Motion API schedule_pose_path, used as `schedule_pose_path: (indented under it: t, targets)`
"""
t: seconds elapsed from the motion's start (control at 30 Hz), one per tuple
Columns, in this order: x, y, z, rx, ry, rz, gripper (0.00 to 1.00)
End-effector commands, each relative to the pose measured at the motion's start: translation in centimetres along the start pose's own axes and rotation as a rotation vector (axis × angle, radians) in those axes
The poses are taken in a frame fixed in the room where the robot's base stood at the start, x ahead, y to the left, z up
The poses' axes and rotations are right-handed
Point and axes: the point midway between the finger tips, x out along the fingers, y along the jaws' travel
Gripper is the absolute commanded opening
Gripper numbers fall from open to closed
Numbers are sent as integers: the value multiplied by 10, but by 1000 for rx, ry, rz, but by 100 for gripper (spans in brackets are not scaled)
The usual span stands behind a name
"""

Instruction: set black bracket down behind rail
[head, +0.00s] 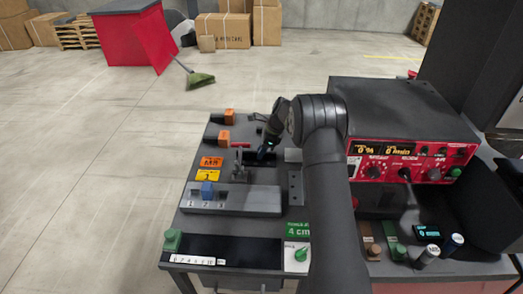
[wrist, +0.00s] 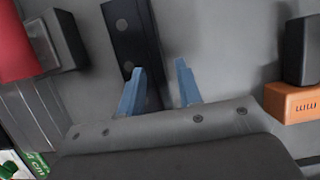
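A black flat bar with round marks (wrist: 124,28), which looks like the black bracket, lies beside and partly behind the left finger. I cannot tell whether they touch. In the head view my gripper (head: 268,150) is small and dark over the bench, and the bracket cannot be made out for sure. A grey rail-like block with numbers and a blue slider (head: 235,198) lies nearer. I cannot tell if it is the task's rail.
Orange blocks (head: 224,138) stand at the bench's left; one shows in the wrist view (wrist: 296,102). A red control box (head: 410,160) stands right. A black strip with a white scale (head: 240,248) and a green 4 cm sign (head: 297,229) lie at the front.

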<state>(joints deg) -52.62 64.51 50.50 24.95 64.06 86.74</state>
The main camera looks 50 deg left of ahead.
Motion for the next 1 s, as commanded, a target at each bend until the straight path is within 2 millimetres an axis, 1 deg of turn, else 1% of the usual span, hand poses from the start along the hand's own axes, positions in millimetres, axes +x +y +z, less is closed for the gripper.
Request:
schedule_pose_path:
  t: [0.17, 0.27, 0.37, 0.6, 0.7, 0.83, 1.0]
  targets:
    - [-2, 0, 1, 0, 0, -1, 32]
    - [-10, -1, 1, 0, 0, -3, 32]
    - [-26, -1, 1, 0, -1, -3, 32]
    - [-78, -1, 1, 0, 0, -3, 32]
    - [-97, 0, 1, 0, 0, -2, 32]
    - [-114, -1, 1, -1, 0, -1, 32]
    - [-122, 0, 1, 0, 0, 1, 32]
